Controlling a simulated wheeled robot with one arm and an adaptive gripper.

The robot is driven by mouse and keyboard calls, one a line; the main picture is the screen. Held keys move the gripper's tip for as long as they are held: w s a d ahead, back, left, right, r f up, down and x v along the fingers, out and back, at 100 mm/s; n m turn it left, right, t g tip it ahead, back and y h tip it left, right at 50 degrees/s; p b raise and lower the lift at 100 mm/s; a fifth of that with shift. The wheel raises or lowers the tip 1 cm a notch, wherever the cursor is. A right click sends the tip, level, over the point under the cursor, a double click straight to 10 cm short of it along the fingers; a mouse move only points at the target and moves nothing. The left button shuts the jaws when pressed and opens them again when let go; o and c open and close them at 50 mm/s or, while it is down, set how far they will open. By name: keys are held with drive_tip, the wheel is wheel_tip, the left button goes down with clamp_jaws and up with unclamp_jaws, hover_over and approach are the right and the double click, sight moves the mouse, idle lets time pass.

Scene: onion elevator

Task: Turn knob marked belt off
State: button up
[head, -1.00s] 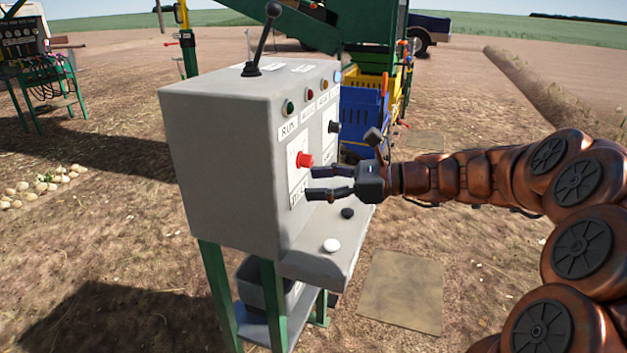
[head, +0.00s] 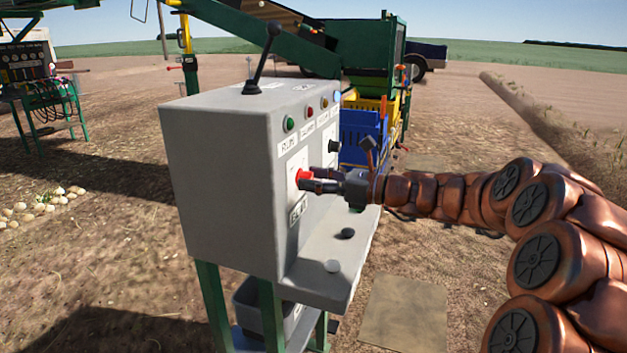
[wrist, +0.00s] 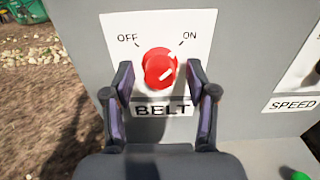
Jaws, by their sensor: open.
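The red belt knob (wrist: 159,68) sits on a white plate (wrist: 186,22) marked OFF at upper left and ON at upper right, with a BELT label (wrist: 162,108) below. The knob's white pointer line aims up and right, towards ON. My gripper (wrist: 160,85) is open, with one finger on each side of the knob; I cannot tell whether they touch it. In the head view the knob (head: 303,174) is partly hidden by my gripper (head: 314,180), which reaches in from the right at the front of the grey control box (head: 225,180).
A black knob (head: 334,146) is farther along the panel, above a SPEED label (wrist: 293,103). Indicator lights (head: 309,112) line the panel top. A lever (head: 262,58) stands on the box. A ledge (head: 325,288) with buttons juts out below the gripper.

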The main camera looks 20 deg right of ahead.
drive_tip(key=shift+w+a, duration=0.1)
drive_tip(key=shift+c, duration=0.4)
clamp_jaws()
drive_tip(key=shift+f+n+b, duration=0.15)
drive_tip(key=shift+n+b, duration=5.3)
drive_tip(key=shift+n, duration=3.55)
